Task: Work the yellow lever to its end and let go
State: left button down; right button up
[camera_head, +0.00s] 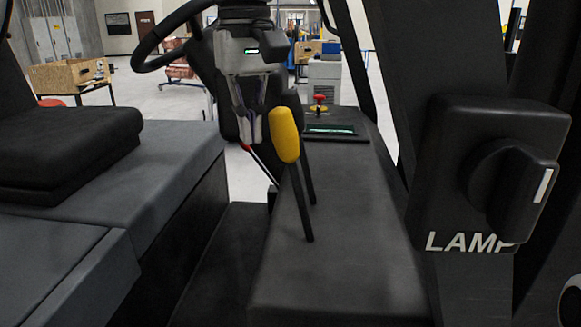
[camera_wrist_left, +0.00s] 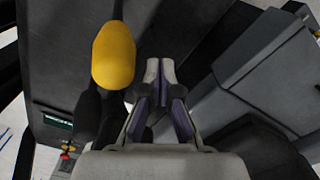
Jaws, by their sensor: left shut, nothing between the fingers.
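The yellow lever (camera_head: 285,135) has a yellow knob on a thin black rod that rises from the dark grey console and leans a little. Its knob also shows in the left wrist view (camera_wrist_left: 113,55), to the left of my fingers. My left gripper (camera_head: 251,138) comes down from above, just left of and behind the knob in the head view. In the left wrist view its fingertips (camera_wrist_left: 159,70) are together with nothing between them, apart from the knob. A second lever with a black knob (camera_head: 291,101) stands behind the yellow one. My right gripper is not in view.
The console (camera_head: 335,260) carries a small display (camera_head: 330,130) and a red button (camera_head: 319,100) at its far end. A black seat (camera_head: 65,150) is at the left, a steering wheel (camera_head: 150,45) at the upper left. A LAMP switch box (camera_head: 445,185) stands at the right.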

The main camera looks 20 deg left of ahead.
aim_at(272, 125)
pick_arm(q)
jog(key=shift+w+d+p, duration=0.2)
jog(key=shift+d+p, duration=0.35)
jog(key=shift+d, duration=0.35)
jog(key=shift+w+d+p, duration=0.25)
jog(key=shift+d+p, duration=0.25)
jog(key=shift+d, duration=0.4)
jog(key=shift+w+d+p, duration=0.2)
jog(key=shift+d+p, duration=0.35)
jog(key=shift+d, duration=0.35)
jog(key=shift+a, duration=0.1)
jog(key=shift+s+a, duration=0.15)
jog(key=shift+a, duration=0.4)
jog(key=shift+s+a, duration=0.15)
jog(key=shift+a, duration=0.4)
jog(key=s+a+b, duration=0.1)
jog(key=a+b, duration=0.5)
jog(key=b, duration=0.1)
jog(key=shift+s+b, duration=0.25)
jog(key=shift+b, duration=0.05)
